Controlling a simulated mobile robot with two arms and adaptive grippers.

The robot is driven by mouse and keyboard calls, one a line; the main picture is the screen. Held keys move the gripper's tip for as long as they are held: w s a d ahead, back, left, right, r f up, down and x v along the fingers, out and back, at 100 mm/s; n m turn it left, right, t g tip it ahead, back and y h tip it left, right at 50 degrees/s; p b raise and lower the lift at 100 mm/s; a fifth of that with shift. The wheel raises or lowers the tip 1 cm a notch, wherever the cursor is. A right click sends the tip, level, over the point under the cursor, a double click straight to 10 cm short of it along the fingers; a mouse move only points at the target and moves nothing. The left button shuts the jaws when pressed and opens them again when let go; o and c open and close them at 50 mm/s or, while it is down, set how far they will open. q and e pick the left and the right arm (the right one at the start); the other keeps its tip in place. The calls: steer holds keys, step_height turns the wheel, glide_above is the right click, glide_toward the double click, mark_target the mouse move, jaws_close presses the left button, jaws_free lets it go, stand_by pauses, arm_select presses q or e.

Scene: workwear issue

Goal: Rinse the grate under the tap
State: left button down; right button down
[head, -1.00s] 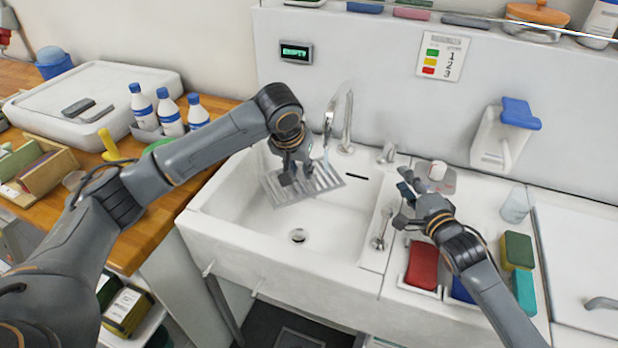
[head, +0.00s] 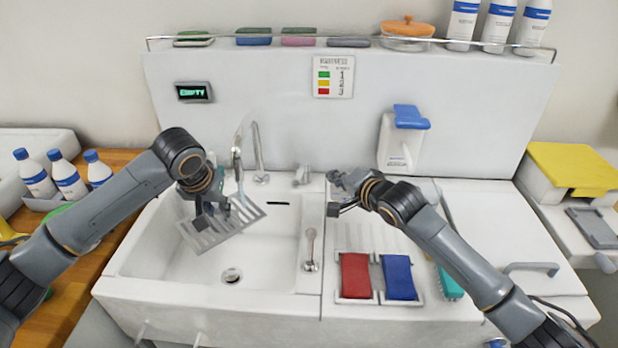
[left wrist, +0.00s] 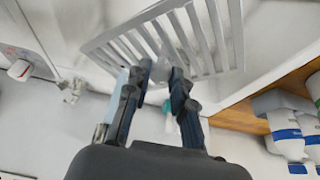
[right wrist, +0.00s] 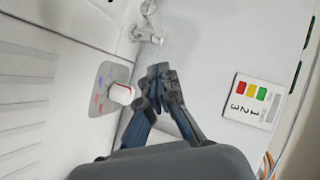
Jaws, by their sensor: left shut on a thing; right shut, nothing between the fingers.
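The grey slotted grate (head: 250,214) is held tilted over the white sink basin (head: 180,262); it also shows in the left wrist view (left wrist: 208,35). My left gripper (head: 211,215) is shut on its edge. The curved tap (head: 237,152) stands just behind the grate. A pale bluish streak, seemingly water, drops from its spout to the grate. My right gripper (head: 335,197) is shut and empty, right of the basin. In the right wrist view a white knob (right wrist: 122,93) with a red band, on a grey plate with red and blue marks, sits beside its fingers.
A lever (head: 311,250) stands on the basin's right rim. Red (head: 356,276) and blue (head: 398,278) blocks lie in holders on the right counter. Bottles (head: 67,178) stand left.

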mark_target(301, 177)
arm_select(q)
steer(key=shift+w, duration=0.1)
arm_select(e)
steer(key=x, duration=0.3)
steer(key=a+x, duration=0.1)
steer(key=x, duration=0.2)
steer(key=s+x, duration=0.1)
steer(key=x, duration=0.2)
steer(key=shift+s+a+f, duration=0.15)
steer(key=shift+a+f, duration=0.1)
steer(key=shift+f, duration=0.05)
steer(key=shift+a+f, duration=0.25)
steer(key=shift+a, duration=0.2)
steer(key=shift+s+a, duration=0.1)
steer(key=shift+a, duration=1)
steer(key=shift+d, duration=0.1)
